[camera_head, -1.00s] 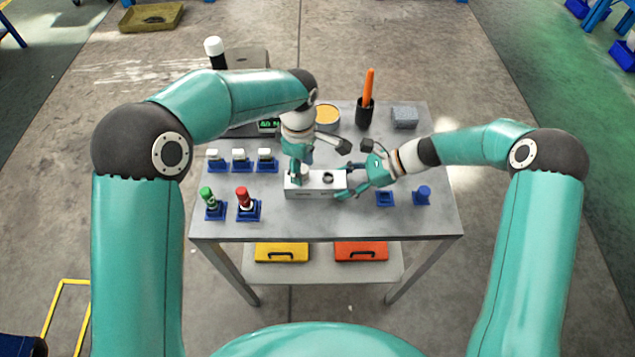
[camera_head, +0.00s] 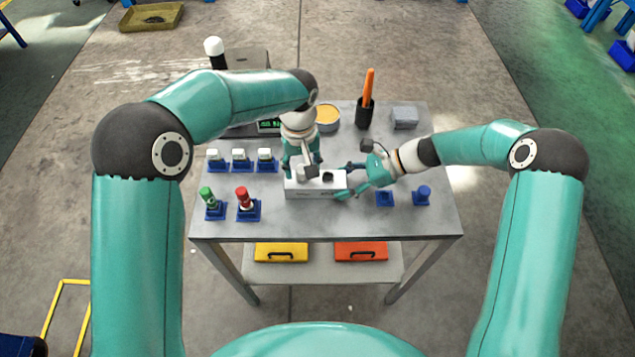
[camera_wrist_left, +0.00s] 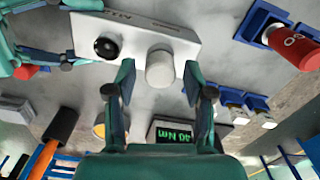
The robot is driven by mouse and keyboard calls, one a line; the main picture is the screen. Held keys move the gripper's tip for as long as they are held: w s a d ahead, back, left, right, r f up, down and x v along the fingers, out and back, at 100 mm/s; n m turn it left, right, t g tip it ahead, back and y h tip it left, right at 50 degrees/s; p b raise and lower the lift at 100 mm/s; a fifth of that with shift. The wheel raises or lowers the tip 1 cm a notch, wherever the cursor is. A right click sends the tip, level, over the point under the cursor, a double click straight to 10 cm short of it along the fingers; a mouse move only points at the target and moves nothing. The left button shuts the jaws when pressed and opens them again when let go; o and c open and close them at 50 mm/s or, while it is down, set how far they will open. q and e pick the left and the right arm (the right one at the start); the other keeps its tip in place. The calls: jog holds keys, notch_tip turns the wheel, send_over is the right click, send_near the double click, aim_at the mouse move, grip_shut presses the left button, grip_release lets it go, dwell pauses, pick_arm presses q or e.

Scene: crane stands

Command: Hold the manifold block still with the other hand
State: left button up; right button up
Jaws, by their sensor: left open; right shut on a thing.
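The pale manifold block (camera_head: 316,190) lies on the grey table. Its top shows a black round port (camera_wrist_left: 105,47) and a pale cylinder (camera_wrist_left: 159,68) standing on it in the left wrist view. My left gripper (camera_head: 302,166) is above the block's left part. In the left wrist view my left gripper (camera_wrist_left: 158,78) is open, with one finger on each side of the pale cylinder; contact cannot be told. My right gripper (camera_head: 350,181) is shut on the block's right end, and also shows at the upper left of the wrist view.
Green (camera_head: 207,195) and red (camera_head: 243,197) cartridges stand in blue holders at front left. White-capped parts (camera_head: 238,157) stand behind them. Blue holders (camera_head: 384,199), a black cup with an orange tool (camera_head: 367,100), a grey block (camera_head: 404,117) and a round tin (camera_head: 327,115) are around.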

pick_arm(q)
jog(key=m, duration=0.4)
jog(key=shift+m, duration=0.3)
jog(key=m, duration=0.4)
grip_shut()
jog(key=shift+r, duration=0.1)
dwell(0.5)
